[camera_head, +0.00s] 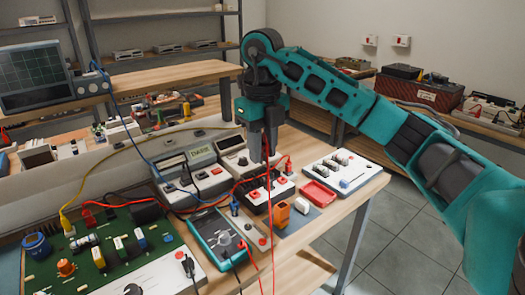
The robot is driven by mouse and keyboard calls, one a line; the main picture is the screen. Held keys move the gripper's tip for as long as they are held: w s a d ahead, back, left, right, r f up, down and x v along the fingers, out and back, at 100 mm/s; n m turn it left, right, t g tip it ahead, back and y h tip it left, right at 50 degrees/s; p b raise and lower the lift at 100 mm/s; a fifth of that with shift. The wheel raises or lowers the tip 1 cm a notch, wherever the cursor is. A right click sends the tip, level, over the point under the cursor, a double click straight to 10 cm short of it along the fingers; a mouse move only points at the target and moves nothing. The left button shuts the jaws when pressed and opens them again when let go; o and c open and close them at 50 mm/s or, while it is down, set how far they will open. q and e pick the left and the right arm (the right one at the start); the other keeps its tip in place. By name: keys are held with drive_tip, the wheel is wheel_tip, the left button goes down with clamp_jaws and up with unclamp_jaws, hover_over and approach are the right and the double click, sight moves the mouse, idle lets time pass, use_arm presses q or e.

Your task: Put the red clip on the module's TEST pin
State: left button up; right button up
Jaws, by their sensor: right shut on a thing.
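My right gripper (264,157) points down from the teal arm and is shut, with a red lead (271,215) running down from its fingertips. The red clip at the lead's end is mostly hidden between the fingers. Just below the fingertips sits a small white box (256,199) with red and black parts on top, probably the module. The fingertips appear above its back edge; I cannot tell the exact gap. The TEST pin is too small to make out. My left gripper is not in view.
A teal multimeter (216,238) lies in front, beside a green circuit board (110,240). Grey display units (203,166) stand behind left. Loose cables cross the bench.

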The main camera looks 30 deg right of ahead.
drive_tip(key=shift+r, duration=1.25)
